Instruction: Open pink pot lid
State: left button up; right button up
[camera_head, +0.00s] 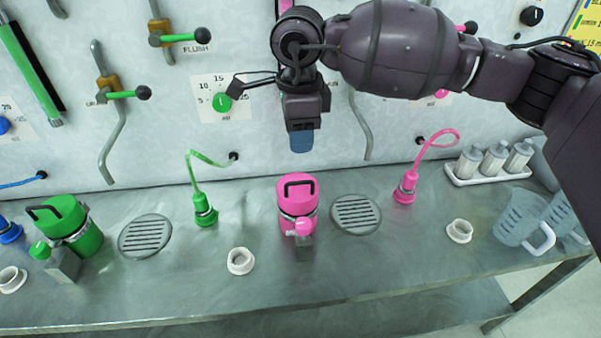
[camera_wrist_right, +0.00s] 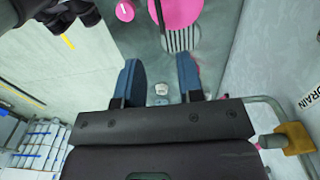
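The pink pot (camera_head: 297,203) stands on the steel bench in the middle of the head view. Its pink lid (camera_head: 310,187) is seated on top and carries a black arched handle (camera_head: 298,181). The pot also shows, cut off, at the top edge of the wrist view (camera_wrist_right: 176,10). My right gripper (camera_head: 302,143) hangs above the pot, pointing down and apart from the handle. In the wrist view its two blue fingers (camera_wrist_right: 160,82) are spread with nothing held between them. My left gripper is not seen in the head view.
A pink-capped grey fitting (camera_head: 303,240) sits in front of the pot. A drain grille (camera_head: 356,214) lies to its right, a green hose nozzle (camera_head: 205,212) to its left. A green pot (camera_head: 85,236) stands further left. The wall with valves and knobs rises behind.

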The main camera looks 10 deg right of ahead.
aim_at(299, 182)
notch_tip(299, 182, down, 8)
jog(key=shift+f, duration=0.1)
jog(key=shift+f+p, duration=0.3)
jog(key=shift+f, duration=0.6)
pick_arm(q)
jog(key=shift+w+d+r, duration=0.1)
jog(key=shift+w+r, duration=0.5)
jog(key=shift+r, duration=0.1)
pick_arm(e)
jog(key=shift+f, duration=0.1)
jog(key=shift+c, duration=0.3)
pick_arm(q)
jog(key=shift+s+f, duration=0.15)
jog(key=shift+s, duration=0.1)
pick_arm(e)
grip_shut()
